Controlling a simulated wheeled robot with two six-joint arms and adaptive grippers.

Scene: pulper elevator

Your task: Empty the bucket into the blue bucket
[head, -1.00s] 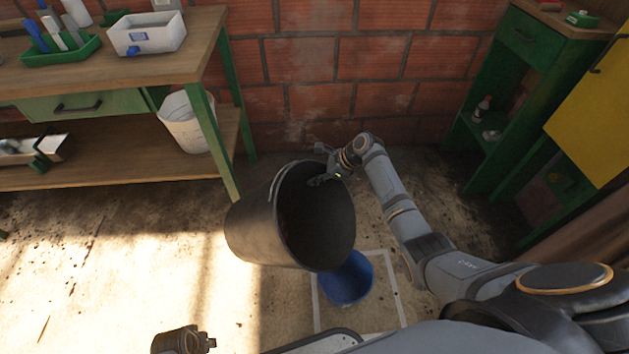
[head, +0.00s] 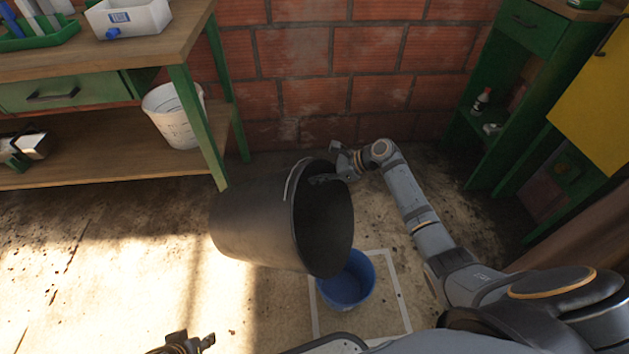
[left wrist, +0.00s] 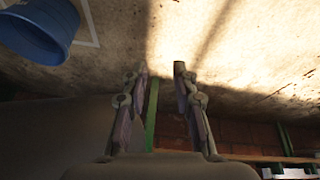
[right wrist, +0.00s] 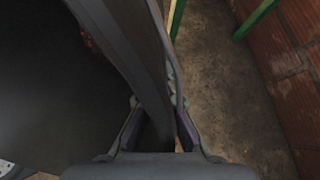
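The dark grey bucket (head: 255,225) is tilted far over on its side in the head view, its mouth facing right and its lower rim just above the blue bucket. My right gripper (head: 335,172) is shut on its upper rim; the rim also runs between the fingers in the right wrist view (right wrist: 160,115). The blue bucket (head: 347,283) stands upright on the floor inside a white taped square, and shows in the left wrist view (left wrist: 40,28). No contents are seen leaving the dark bucket. My left gripper (left wrist: 165,75) is open and empty, low at the head view's bottom edge.
A workbench (head: 110,60) with a white bucket (head: 172,115) on its lower shelf stands left. A green cabinet (head: 515,95) with a yellow door stands right. A brick wall closes the back. The floor left of the dark bucket is clear.

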